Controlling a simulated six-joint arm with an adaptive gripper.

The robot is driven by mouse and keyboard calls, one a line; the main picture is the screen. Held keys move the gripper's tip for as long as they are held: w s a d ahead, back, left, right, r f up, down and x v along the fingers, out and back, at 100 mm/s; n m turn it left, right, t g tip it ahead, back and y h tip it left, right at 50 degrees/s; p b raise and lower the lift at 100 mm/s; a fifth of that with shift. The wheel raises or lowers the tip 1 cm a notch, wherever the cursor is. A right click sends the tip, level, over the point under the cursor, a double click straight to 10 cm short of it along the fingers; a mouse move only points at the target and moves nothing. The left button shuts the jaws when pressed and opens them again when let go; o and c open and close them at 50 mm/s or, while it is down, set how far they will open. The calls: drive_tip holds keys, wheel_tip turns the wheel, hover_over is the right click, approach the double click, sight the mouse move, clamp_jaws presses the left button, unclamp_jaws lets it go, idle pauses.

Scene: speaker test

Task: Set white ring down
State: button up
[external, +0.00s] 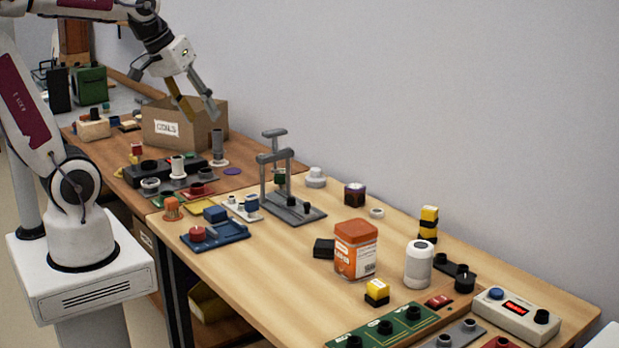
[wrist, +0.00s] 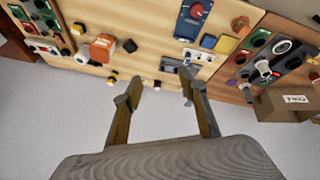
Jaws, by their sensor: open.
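A small white ring (external: 376,212) lies flat on the light wooden table, near the wall and right of a dark purple-banded cylinder (external: 354,194). A wider white stepped round piece (external: 315,177) stands farther back near the same edge. My gripper (external: 199,108) is open, with nothing visible between its fingers. It hangs high near the cardboard box marked COILS (external: 170,128), well to the left of the ring and apart from it. In the wrist view my open gripper (wrist: 156,92) points toward the table's wall-side edge.
A grey press stand (external: 290,207), an orange-lidded jar (external: 356,249) and a white cylinder (external: 419,264) stand tall on the light table. Blue and green fixtures occupy its near side. Bare wood (external: 285,265) is free left of the jar.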

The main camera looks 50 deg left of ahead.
drive_tip(key=s+f+m, duration=0.3)
drive_tip(key=s+m, duration=0.2)
drive_tip(key=s, duration=0.2)
drive_tip(key=shift+s+a, duration=0.4)
